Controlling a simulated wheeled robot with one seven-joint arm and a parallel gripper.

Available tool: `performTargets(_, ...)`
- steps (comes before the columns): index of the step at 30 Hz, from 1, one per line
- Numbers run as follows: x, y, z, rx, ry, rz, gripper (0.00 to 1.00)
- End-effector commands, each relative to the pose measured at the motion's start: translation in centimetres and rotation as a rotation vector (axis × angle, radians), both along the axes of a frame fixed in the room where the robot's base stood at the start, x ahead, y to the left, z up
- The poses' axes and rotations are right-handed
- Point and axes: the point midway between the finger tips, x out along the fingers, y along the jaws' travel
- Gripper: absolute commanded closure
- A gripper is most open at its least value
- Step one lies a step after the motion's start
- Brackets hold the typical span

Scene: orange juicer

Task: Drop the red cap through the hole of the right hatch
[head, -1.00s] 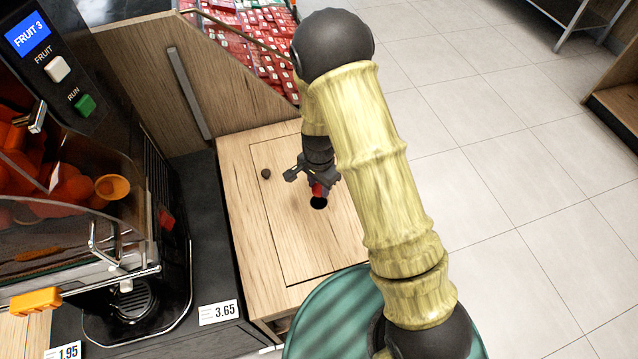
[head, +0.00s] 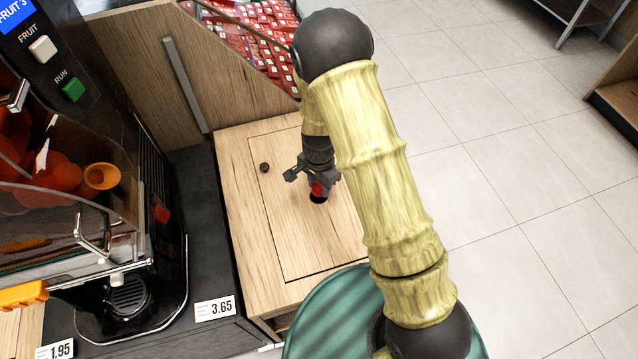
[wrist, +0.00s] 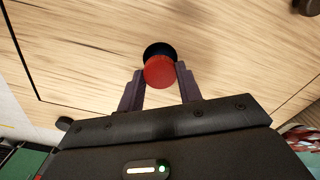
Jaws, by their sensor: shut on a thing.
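The red cap (wrist: 159,72) is between the two fingers of my gripper (wrist: 160,82) in the wrist view. It also shows as a small red spot in the head view (head: 317,188). My gripper (head: 317,186) is shut on the cap, just above the wooden right hatch (head: 300,240). The dark round hole (head: 318,198) in the hatch shows just beside the cap in the head view. In the wrist view the hole (wrist: 158,49) is partly hidden behind the cap. The gap between cap and hatch is hard to tell.
A dark knob (head: 265,167) stands on the hatch left of my gripper. The juicer (head: 110,220) stands on the dark counter at left, with a 3.65 price tag (head: 215,308) at its edge. Red packets (head: 255,40) lie behind.

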Motion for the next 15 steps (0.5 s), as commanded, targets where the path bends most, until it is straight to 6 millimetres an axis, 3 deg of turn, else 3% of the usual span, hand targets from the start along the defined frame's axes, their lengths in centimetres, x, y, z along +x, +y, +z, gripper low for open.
performTargets(15, 0.01, 0.06, -0.6, 0.001, -0.001, 0.0, 0.86)
